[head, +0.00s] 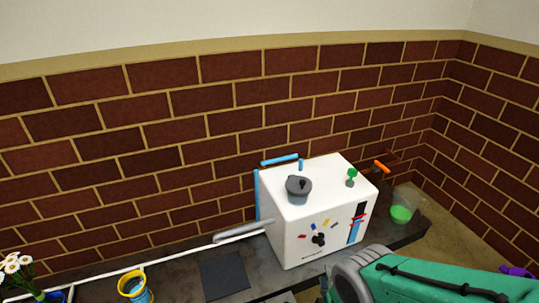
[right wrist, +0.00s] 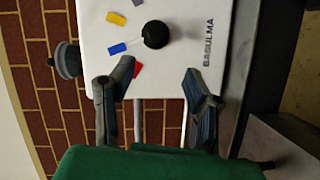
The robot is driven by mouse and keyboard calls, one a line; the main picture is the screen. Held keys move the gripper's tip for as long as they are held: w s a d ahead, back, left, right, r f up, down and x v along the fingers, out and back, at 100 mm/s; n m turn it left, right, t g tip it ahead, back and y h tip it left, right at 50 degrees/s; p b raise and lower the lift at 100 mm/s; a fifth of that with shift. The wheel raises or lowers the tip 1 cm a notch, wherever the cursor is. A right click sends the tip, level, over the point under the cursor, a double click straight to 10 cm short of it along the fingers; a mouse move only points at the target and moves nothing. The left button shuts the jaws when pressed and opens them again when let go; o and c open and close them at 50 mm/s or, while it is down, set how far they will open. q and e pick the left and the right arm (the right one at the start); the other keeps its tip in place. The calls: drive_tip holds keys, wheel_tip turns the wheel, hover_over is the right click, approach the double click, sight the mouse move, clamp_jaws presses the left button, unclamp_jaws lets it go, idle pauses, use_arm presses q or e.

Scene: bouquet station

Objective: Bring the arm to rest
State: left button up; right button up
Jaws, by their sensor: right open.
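My right arm (head: 430,282), green with a grey joint, reaches in from the lower right of the head view, in front of the white box. My right gripper (right wrist: 160,82) shows in the right wrist view with its two dark fingers spread apart and nothing between them. Beyond the fingers is the face of the white box (right wrist: 180,25), with a black knob (right wrist: 155,34) and coloured marks. I cannot tell how far the fingers are from it. My left gripper is in neither view.
The white box (head: 290,235) stands on a dark counter (head: 180,277) against a brick wall. A clear cup of green stuff (head: 402,212) stands right.

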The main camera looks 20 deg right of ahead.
drive_tip(key=s+a+r+m+g+y, duration=0.2)
drive_tip(key=s+r+m+g, duration=0.25)
drive_tip(key=s, duration=0.45)
drive_tip(key=s+a+r+m+g+y, duration=0.1)
drive_tip(key=s+r+m+g, duration=0.4)
drive_tip(key=s, duration=0.4)
drive_tip(key=s+a+r+m+g+y, duration=0.25)
drive_tip(key=s+r+g, duration=0.35)
drive_tip(key=s, duration=0.4)
wheel_tip(320, 180, up, 18)
drive_tip(key=d+p, duration=0.1)
drive_tip(key=p, duration=1.7)
drive_tip(key=shift+w, duration=0.25)
